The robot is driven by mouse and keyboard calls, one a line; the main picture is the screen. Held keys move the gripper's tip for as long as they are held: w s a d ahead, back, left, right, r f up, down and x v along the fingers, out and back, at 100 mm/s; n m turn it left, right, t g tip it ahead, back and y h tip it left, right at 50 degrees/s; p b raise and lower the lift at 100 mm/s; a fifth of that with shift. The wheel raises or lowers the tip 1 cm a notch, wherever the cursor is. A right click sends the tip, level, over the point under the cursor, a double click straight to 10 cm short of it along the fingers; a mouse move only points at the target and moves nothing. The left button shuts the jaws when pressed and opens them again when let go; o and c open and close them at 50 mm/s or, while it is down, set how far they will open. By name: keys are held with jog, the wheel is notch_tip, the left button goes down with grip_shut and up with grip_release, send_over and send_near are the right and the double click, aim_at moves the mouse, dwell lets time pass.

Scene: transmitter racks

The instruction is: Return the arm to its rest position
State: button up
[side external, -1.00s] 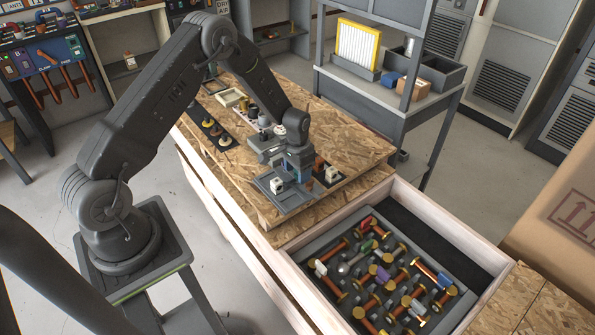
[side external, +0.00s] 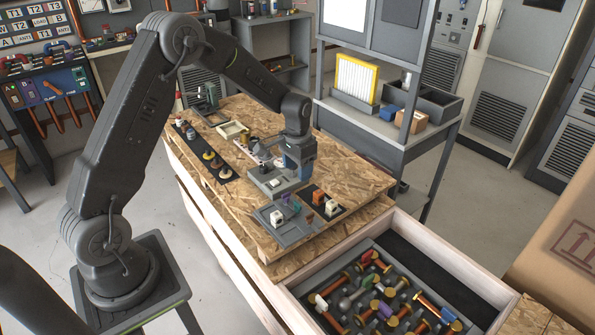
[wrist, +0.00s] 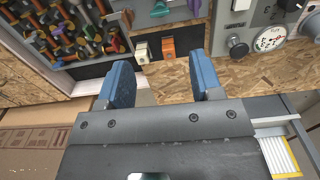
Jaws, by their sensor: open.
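My gripper (side external: 299,168) hangs over the wooden bench top in the side external view, above and behind a grey tray (side external: 290,236). In the wrist view its two blue fingers stand wide apart, with nothing between them (wrist: 164,80). The tray holds a white block (side external: 277,217) and small purple and green pieces near its back edge. My gripper is apart from these pieces.
An orange block (side external: 318,197) and a white block (side external: 331,208) stand on a dark mat beside the tray. A drawer (side external: 440,250) of copper-coloured parts lies in front. A grey shelf rack (side external: 390,130) stands behind the bench. A gauge panel (wrist: 265,35) is near the gripper.

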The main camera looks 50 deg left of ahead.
jog(key=s+d+r+t, duration=0.1)
jog(key=s+d+r, duration=0.35)
jog(key=r, duration=0.35)
jog(key=s+d+r+t, duration=0.25)
jog(key=s+r, duration=0.35)
jog(key=r, duration=0.3)
jog(key=s+d+r+t, duration=0.1)
jog(key=s+d+r, duration=0.1)
jog(key=s, duration=0.5)
jog(key=s+d+r+t, duration=0.1)
jog(key=s+d, duration=0.2)
jog(key=s, duration=0.5)
jog(key=shift+s+d+r, duration=0.15)
jog(key=shift+d+r, duration=0.15)
jog(key=shift+r, duration=0.1)
